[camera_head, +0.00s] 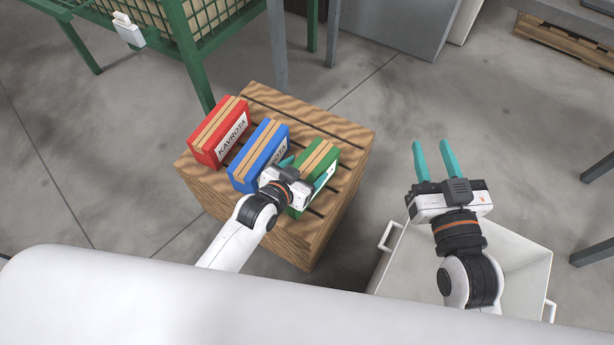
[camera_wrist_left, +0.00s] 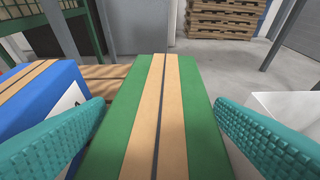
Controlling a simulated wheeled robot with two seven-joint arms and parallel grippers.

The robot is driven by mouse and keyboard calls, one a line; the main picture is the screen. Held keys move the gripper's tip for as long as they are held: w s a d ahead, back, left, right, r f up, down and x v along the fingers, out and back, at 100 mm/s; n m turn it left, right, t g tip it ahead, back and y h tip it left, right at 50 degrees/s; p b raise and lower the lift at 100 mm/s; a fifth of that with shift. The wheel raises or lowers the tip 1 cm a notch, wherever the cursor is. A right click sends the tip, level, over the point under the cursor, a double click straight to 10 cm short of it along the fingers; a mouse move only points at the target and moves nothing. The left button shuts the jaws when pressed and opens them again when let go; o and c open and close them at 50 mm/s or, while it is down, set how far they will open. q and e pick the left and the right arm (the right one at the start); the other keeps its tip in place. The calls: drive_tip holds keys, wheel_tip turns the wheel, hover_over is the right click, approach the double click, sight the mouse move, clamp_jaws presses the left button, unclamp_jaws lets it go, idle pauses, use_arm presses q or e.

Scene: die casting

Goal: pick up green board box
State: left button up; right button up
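The green board box (camera_head: 322,154) stands on the wooden crate (camera_head: 345,133), at the right end of a row of boxes. In the left wrist view the green box (camera_wrist_left: 200,135) fills the middle, with tan stripes along its top. My left gripper (camera_head: 303,168) is at the near end of the green box, partly hiding it. Its teal fingers (camera_wrist_left: 160,140) are spread on either side of the box, with a gap visible on the right. My right gripper (camera_head: 433,160) is open and empty, above the white bin (camera_head: 519,257).
A blue box (camera_head: 262,148) stands just left of the green one, close to my left finger. A red box (camera_head: 218,132) is further left. A green metal frame (camera_head: 185,45) is behind the crate. Grey floor lies open around it.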

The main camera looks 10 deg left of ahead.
use_arm(q)
clamp_jaws()
drive_tip(key=shift+w+r, duration=0.1)
drive_tip(key=shift+r, duration=0.15)
